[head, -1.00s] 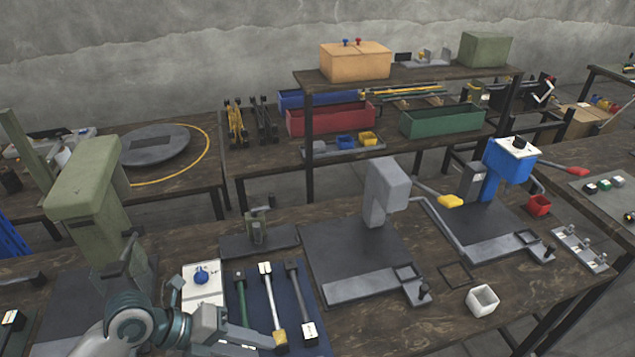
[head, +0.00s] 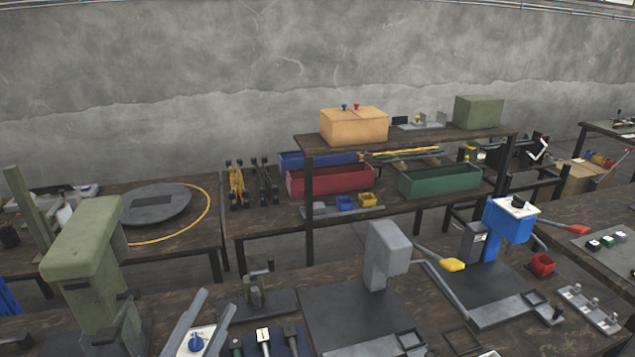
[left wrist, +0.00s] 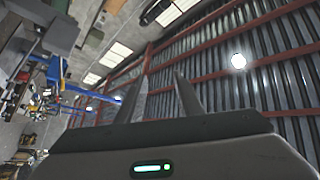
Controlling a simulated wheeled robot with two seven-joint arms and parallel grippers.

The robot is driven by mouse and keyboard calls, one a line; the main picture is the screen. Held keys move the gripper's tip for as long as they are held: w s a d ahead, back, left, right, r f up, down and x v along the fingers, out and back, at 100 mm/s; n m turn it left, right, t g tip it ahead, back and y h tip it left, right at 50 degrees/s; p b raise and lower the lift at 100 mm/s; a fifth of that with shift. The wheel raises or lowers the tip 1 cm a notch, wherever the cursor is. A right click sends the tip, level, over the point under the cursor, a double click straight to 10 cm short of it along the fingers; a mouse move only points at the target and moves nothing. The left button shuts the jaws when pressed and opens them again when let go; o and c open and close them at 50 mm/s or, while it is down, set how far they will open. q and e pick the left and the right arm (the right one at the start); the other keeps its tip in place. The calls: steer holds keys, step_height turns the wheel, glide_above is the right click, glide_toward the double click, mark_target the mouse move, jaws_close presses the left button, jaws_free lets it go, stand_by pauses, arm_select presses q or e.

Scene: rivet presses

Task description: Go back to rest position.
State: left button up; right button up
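My left gripper (head: 213,300) shows at the bottom of the head view, its two grey fingers pointing up and apart, with nothing between the tips. In the left wrist view the same gripper (left wrist: 161,77) is open and empty, facing the hall's ceiling and lamps. In the head view the fingers overlap a white plate with a blue knob (head: 196,342). My right gripper is not in view.
A green press (head: 85,250), a grey press (head: 387,255) and a blue press (head: 510,222) stand on the bench. Handled tools (head: 264,340) lie on a dark blue mat, partly cut off. A shelf with bins stands behind.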

arm_select(q)
steer(key=s+a+f+n+g+y, duration=0.25)
steer(key=a+f+n+y, duration=0.25)
steer(key=f, duration=0.4)
steer(key=s+a+f+n+g+y, duration=0.1)
steer(key=a+f+n+g+y, duration=0.4)
steer(key=f, duration=0.3)
steer(key=s+d+f+n+g+h, duration=0.1)
steer(key=s+d+f+g, duration=0.1)
steer(key=s+f+g, duration=0.5)
steer(key=s+d+f+g+h, duration=0.1)
steer(key=s+d+f+g, duration=0.2)
steer(key=s+f, duration=0.75)
steer(key=s+f+g+b, duration=0.1)
steer(key=s+f+b, duration=0.1)
steer(key=f, duration=1.4)
steer(key=s+f+b, duration=0.1)
steer(key=f+b, duration=0.1)
steer(key=f, duration=1.3)
steer(key=s+a+f+b, duration=0.1)
steer(key=s+f+b, duration=0.1)
steer(key=s+f, duration=0.7)
steer(key=s+a+f+g+b, duration=0.1)
steer(key=s+a+f+b, duration=0.1)
steer(key=s+f, duration=0.7)
step_height(320, 180, down, 4)
steer(key=shift+s+f, duration=0.1)
steer(key=shift+s, duration=0.15)
